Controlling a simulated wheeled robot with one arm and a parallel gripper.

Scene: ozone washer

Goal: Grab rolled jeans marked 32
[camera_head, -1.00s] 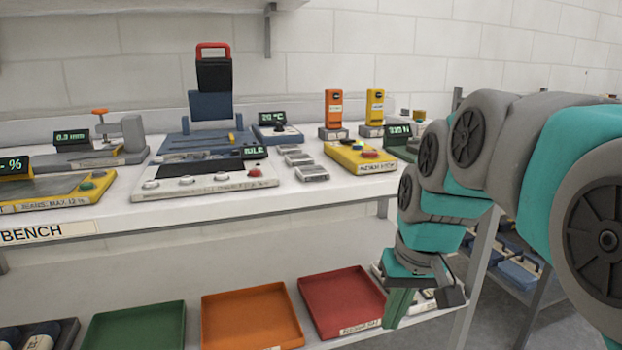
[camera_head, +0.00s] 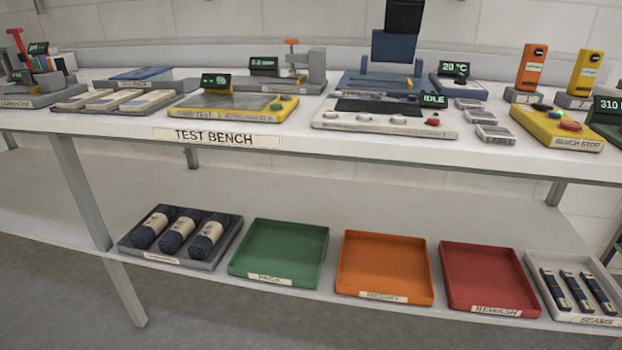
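Three dark blue rolls with cream paper bands, which look like the rolled jeans, lie side by side in a grey tray (camera_head: 190,259) on the lower shelf at the left. They are the left roll (camera_head: 151,229), the middle roll (camera_head: 180,230) and the right roll (camera_head: 207,239). Small dark marks show on the bands, but they are too small to read, so I cannot tell which roll is marked 32. My gripper and arm are not in view now.
Right of the rolls stand a green tray (camera_head: 281,250), an orange tray (camera_head: 385,262) and a red tray (camera_head: 488,275), all empty. A white seams tray (camera_head: 540,268) holds three dark strips. The test bench top (camera_head: 300,140) overhangs the shelf; a metal leg (camera_head: 82,190) stands left of the rolls.

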